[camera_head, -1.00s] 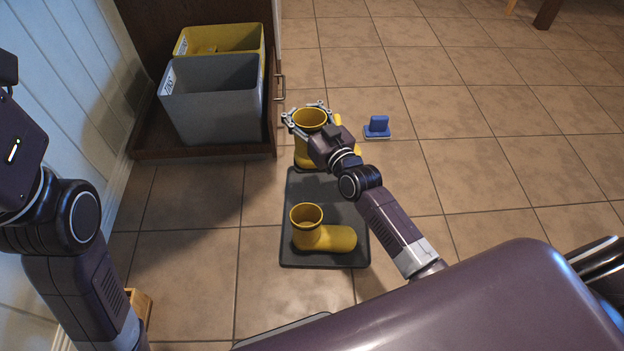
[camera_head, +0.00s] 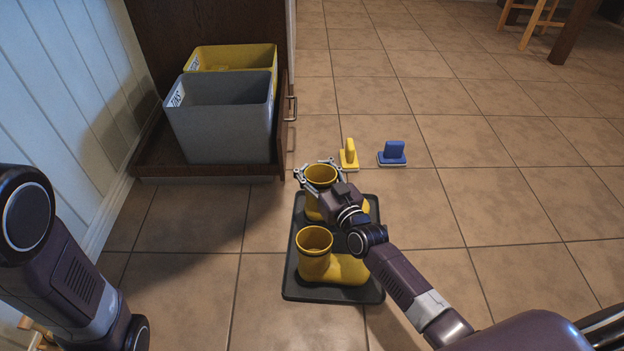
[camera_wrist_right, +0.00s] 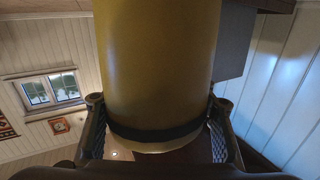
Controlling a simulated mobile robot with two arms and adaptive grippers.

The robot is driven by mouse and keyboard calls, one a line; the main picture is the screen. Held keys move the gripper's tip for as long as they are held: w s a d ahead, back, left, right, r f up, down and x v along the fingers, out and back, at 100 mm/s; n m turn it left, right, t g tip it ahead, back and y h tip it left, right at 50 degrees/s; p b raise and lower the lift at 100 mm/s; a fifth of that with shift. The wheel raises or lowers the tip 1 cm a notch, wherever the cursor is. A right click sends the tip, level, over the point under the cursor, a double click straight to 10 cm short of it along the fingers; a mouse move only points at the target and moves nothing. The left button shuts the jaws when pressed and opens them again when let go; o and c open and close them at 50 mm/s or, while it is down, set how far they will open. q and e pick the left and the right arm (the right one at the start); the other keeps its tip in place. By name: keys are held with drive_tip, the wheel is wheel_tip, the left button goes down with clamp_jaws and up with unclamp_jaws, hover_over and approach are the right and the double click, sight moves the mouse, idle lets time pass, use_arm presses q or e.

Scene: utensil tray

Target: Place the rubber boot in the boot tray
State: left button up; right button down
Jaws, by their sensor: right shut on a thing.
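My right gripper (camera_head: 318,171) is shut around the upper shaft of a yellow rubber boot (camera_head: 313,207). In the right wrist view the yellow shaft with a dark band (camera_wrist_right: 158,80) stands between both fingers. The held boot is upright over the far end of the black boot tray (camera_head: 299,291); I cannot tell whether its sole touches the tray. My wrist hides part of it. A second yellow boot (camera_head: 336,269) stands in the near part of the tray, toe to the right. My left arm is at the left edge; its gripper is out of view.
A yellow brush-like item (camera_head: 348,156) and a blue one (camera_head: 392,154) lie on the floor beyond the tray. A grey bin (camera_head: 222,120) and a yellow bin (camera_head: 235,58) stand in an open drawer (camera_head: 160,160) at the back left. Tiled floor to the right is clear.

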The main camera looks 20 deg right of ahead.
sight(315, 179)
wheel_tip(315, 179, down, 4)
drive_tip(key=b, duration=0.2)
drive_tip(key=shift+b, duration=0.4)
drive_tip(key=shift+r, duration=0.15)
drive_tip(key=c, duration=1.6)
unclamp_jaws()
drive_tip(key=shift+f, duration=0.2)
drive_tip(key=o, duration=0.8)
